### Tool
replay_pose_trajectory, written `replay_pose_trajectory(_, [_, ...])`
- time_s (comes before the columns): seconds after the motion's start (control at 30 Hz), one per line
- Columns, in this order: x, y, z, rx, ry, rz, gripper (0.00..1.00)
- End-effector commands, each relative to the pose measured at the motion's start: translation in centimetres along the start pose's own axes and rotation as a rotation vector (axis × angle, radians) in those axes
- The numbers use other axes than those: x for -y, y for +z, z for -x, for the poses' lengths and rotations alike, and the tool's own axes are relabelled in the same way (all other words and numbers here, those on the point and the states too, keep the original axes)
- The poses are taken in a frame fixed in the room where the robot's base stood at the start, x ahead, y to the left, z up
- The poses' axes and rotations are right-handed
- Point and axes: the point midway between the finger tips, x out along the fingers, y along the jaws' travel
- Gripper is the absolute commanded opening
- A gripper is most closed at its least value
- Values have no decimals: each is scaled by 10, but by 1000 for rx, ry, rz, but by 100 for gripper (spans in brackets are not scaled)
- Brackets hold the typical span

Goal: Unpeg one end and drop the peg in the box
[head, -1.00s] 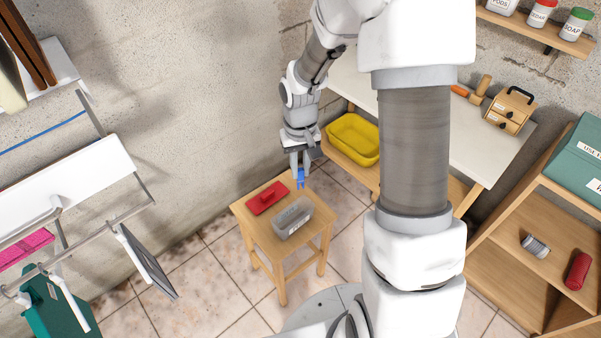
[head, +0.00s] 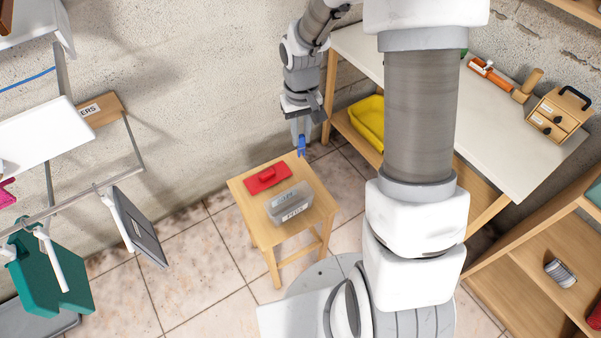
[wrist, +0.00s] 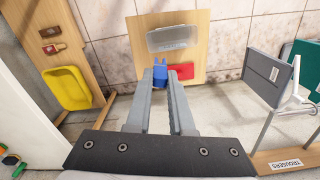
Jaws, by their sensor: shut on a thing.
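My gripper (head: 301,138) is shut on a blue peg (head: 301,150), held in the air by the far edge of the wooden stool (head: 244,198). In the wrist view the peg (wrist: 160,76) sits between the two fingertips, with no cloth on it. A grey box (head: 290,204) labelled PEGS stands on the stool; it also shows in the wrist view (wrist: 172,38), beyond the peg. I cannot tell clearly whether its top is open. A red piece with a raised grip (head: 268,179), perhaps a lid, lies beside the box on the stool.
A drying rack (head: 90,196) with hanging cloths, one teal (head: 52,268) and one grey (head: 140,235), stands at the left. A white-topped workbench (head: 490,125) is at the right, with a yellow tub (head: 367,122) beneath. Shelves (head: 540,250) stand at lower right. Floor left of the stool is clear.

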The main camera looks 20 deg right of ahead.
Motion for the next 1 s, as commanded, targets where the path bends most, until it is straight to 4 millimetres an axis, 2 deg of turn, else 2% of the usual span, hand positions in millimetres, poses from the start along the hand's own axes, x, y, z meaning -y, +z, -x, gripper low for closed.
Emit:
replay_pose_trajectory(0.03, [0, -1, -25, -1, 0, 17, 0])
replay_pose_trajectory(0.5, [0, -8, -116, -2, -1, 173, 0])
replay_pose_trajectory(0.7, [0, -10, -140, -2, -2, 225, 0])
replay_pose_trajectory(1.0, [0, -11, -146, -1, -2, 251, 0])
